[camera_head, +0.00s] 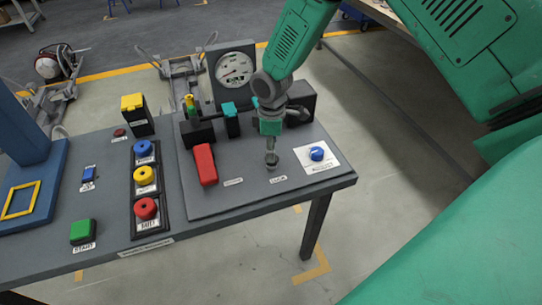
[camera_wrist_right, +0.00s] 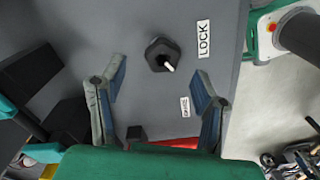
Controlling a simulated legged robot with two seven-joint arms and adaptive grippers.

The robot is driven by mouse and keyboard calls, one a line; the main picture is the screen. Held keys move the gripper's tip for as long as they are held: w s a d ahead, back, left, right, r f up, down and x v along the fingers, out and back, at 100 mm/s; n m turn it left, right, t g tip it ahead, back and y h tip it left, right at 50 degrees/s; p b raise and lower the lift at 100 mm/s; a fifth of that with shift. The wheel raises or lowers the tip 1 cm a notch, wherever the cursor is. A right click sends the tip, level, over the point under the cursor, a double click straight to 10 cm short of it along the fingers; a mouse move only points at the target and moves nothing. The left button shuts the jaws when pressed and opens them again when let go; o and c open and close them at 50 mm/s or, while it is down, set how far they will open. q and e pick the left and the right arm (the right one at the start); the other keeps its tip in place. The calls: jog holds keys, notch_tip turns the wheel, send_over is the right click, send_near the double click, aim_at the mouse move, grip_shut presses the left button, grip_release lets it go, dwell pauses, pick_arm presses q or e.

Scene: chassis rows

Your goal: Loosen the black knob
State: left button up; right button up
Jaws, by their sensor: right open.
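The black knob (camera_wrist_right: 160,54) is a dark, angular knob with a pale pin, beside the LOCK label (camera_wrist_right: 203,39) in the right wrist view. In the head view the knob is hard to tell apart from my right gripper (camera_head: 271,155), which points down near the LOCK label (camera_head: 279,179). In the wrist view my right gripper (camera_wrist_right: 160,92) is open, its two fingers spread and empty. The knob shows beyond the fingertips, apart from both and off the middle of the gap. My left gripper is not in view.
A red lever (camera_head: 205,164) lies left of my gripper. A blue dial on a white plate (camera_head: 317,155) is to its right. A gauge (camera_head: 235,69) and black blocks (camera_head: 198,133) stand behind. Several coloured buttons line the left side. The table's right edge is close.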

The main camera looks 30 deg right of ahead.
notch_tip(320, 180, up, 7)
jog(key=shift+f, duration=0.15)
notch_tip(320, 180, down, 12)
jog(key=m+b, duration=0.1)
jog(key=m, duration=2)
jog(key=shift+s+r+m+b, duration=0.1)
jog(key=shift+r+m+b, duration=0.1)
jog(key=shift+m+b, duration=0.15)
jog(key=c, duration=1.2)
